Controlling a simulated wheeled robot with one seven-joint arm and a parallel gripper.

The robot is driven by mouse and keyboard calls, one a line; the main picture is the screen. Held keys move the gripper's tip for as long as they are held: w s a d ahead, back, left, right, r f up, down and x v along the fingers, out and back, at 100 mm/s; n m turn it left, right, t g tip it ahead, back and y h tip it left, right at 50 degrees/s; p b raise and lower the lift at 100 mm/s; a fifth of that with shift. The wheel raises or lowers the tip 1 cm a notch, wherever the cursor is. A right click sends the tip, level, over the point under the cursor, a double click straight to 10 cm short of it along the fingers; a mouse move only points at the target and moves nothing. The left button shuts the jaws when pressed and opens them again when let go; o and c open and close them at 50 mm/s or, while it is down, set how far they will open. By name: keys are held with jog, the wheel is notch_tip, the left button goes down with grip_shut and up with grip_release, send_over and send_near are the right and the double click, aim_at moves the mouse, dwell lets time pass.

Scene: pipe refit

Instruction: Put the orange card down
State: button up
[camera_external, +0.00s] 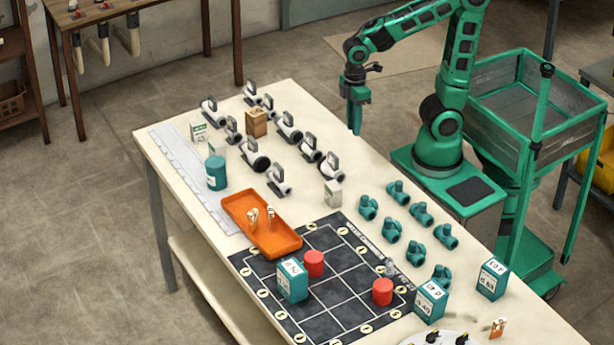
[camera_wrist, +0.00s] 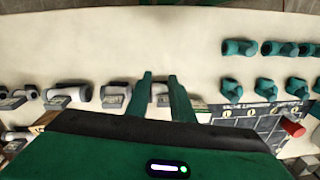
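A small orange-and-white upright piece (camera_external: 498,327), perhaps the orange card, stands at the near right end of the table in the external view. It is too small to tell for sure. My gripper (camera_external: 356,130) points down over the far right side of the table, well away from that piece. In the wrist view my gripper's two fingers (camera_wrist: 160,76) are apart, with pale tabletop and part of a pipe fitting visible between them. No card shows between the fingers.
White-and-grey pipe fittings (camera_external: 289,128) stand in rows on the table (camera_external: 370,165). Teal fittings (camera_external: 421,214) stand at right. An orange tray (camera_external: 275,240) holds small pale pieces. A black grid mat (camera_external: 345,285) bears red cylinders (camera_external: 382,292) and a teal box (camera_external: 292,281).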

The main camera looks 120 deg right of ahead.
jog(key=s+m, duration=0.4)
jog(key=s, duration=0.7)
jog(key=shift+d+r+m, duration=0.15)
jog(key=shift+r+m, duration=0.05)
jog(key=shift+m, duration=0.1)
jog(key=shift+w+f+g+h, duration=0.25)
jog(key=shift+w+g+h, duration=0.05)
jog(key=shift+w, duration=0.35)
